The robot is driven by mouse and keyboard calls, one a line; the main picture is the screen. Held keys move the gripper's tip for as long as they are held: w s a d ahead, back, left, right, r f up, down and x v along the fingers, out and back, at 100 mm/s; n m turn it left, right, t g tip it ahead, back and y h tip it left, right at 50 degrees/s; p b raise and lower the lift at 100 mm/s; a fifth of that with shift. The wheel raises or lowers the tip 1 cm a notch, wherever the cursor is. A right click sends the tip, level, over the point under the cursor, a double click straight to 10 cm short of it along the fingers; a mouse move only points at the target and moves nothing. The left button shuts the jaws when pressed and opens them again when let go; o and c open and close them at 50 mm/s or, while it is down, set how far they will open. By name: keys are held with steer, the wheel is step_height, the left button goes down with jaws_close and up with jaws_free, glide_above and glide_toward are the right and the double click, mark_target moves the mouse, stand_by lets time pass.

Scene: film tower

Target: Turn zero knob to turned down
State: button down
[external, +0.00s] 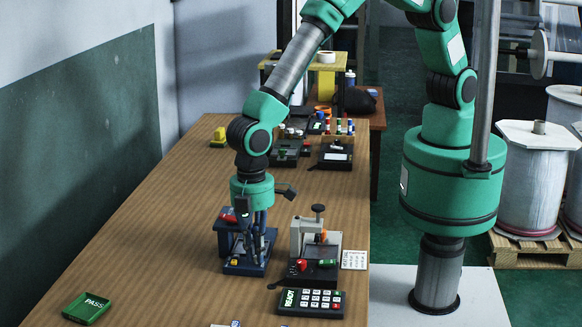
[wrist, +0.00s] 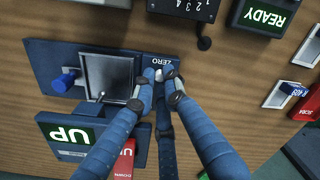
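The dark blue device (wrist: 65,58) stands on the wooden bench and carries a ZERO label (wrist: 162,60) at one end. The zero knob (wrist: 159,74) shows as a small pale piece beside that label, mostly hidden by my fingertips. My gripper (wrist: 159,77) has its blue fingers drawn together around the knob, with tips close against its sides. Which way the knob is turned cannot be told. In the external view my gripper (external: 248,248) points down over the blue device (external: 232,270).
The device also has a grey square plate (wrist: 108,78), a blue knob (wrist: 64,82), a green UP panel (wrist: 82,135) and a red DOWN part (wrist: 124,160). A grey press (external: 302,237) and a READY keypad (external: 310,302) stand close to the right. Bench left of the device is clear.

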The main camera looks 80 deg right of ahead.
steer(key=shift+n, duration=0.3)
steer(key=n+p, duration=0.1)
steer(key=n, duration=0.2)
steer(key=shift+n+p, duration=0.65)
steer(key=shift+n, duration=1.15)
steer(key=c, duration=1.8)
jaws_free()
steer(key=shift+m, duration=0.3)
